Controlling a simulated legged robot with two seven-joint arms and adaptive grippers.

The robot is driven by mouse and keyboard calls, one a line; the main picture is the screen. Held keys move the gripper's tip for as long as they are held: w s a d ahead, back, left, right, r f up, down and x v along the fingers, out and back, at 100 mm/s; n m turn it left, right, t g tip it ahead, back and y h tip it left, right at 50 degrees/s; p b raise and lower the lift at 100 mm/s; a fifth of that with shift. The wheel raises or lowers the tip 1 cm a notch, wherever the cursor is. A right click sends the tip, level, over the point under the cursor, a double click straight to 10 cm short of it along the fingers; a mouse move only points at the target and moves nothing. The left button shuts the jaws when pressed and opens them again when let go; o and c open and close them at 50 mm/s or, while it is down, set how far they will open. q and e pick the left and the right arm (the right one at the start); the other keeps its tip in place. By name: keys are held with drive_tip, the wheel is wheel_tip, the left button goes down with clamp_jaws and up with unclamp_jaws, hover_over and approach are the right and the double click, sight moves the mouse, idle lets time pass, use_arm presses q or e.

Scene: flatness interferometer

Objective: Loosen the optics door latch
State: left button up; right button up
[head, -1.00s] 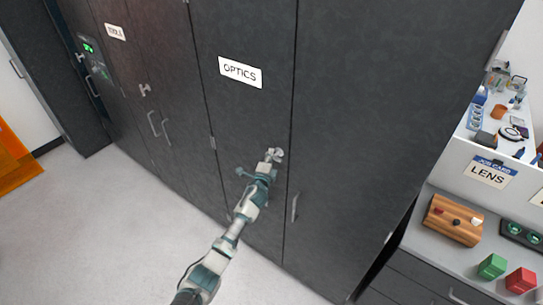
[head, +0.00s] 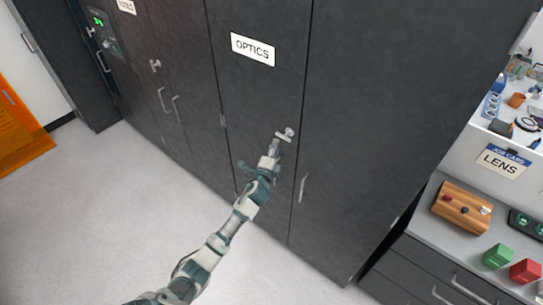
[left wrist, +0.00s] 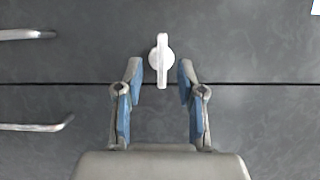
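The optics door (head: 250,95) is a dark grey cabinet door with a white "OPTICS" label (head: 253,49). Its latch (head: 286,134) is a small pale T-shaped handle near the door's right edge. My left gripper (head: 275,146) is just below the latch in the head view. In the left wrist view the latch (left wrist: 161,60) lies ahead, between the fingertips of my open left gripper (left wrist: 158,70); I cannot tell how far beyond them it is. Nothing is held. My right gripper is not in view.
A bar handle (head: 303,188) is on the cabinet to the right of the latch. At the right, a grey counter (head: 432,218) holds a wooden block (head: 462,208), a green block (head: 497,256) and a red block (head: 525,271).

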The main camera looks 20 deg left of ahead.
use_arm(q)
drive_tip(key=s, duration=0.4)
drive_tip(key=shift+s+a+f, duration=0.15)
drive_tip(key=shift+s+a, duration=0.05)
drive_tip(key=shift+d, duration=0.1)
